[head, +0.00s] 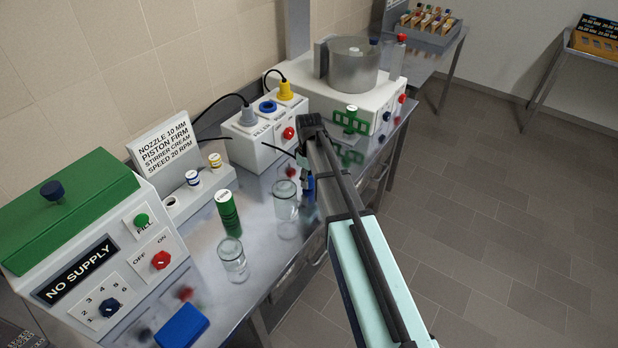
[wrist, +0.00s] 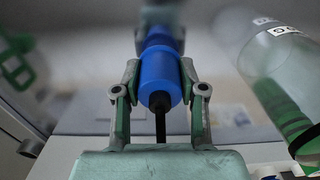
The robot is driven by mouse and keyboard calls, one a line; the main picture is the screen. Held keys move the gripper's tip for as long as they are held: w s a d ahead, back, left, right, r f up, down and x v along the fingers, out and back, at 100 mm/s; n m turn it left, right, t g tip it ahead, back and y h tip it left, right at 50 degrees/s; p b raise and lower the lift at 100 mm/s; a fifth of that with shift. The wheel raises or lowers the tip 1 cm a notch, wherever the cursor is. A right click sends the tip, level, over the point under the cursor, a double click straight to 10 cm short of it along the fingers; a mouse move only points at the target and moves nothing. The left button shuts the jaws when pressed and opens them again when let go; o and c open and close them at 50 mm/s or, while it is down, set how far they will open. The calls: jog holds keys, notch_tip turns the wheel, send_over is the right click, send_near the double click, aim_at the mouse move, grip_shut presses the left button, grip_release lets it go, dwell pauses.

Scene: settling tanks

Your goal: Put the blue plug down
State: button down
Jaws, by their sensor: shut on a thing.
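The blue plug (wrist: 159,78) is between the fingers of my gripper (wrist: 160,66) in the wrist view, with its black cord (wrist: 160,122) running back toward the palm. My gripper is shut on it. In the head view, my arm hides most of the gripper, and a bit of the blue plug (head: 308,187) shows low beside the arm, just right of a tall glass jar. I cannot tell whether the plug touches the bench (head: 258,206).
A white box (head: 262,140) holds a grey plug (head: 248,115), a yellow plug (head: 285,91) and a blue ring socket (head: 267,107). Close to my gripper stands the glass jar (head: 286,205); a shorter glass (head: 233,262) and green cylinder (head: 228,213) stand further left. A green stand (head: 350,122) is behind.

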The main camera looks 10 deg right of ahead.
aim_at(310, 174)
jog(key=shift+f, duration=0.2)
jog(key=c, duration=0.7)
grip_release()
jog(key=shift+o, duration=0.2)
jog(key=shift+r, duration=0.1)
jog(key=shift+r+p, duration=0.3)
jog(key=shift+r, duration=0.4)
notch_tip(310, 174, up, 12)
jog(key=b, duration=0.4)
jog(key=shift+f, duration=0.15)
jog(key=shift+d+f, duration=0.1)
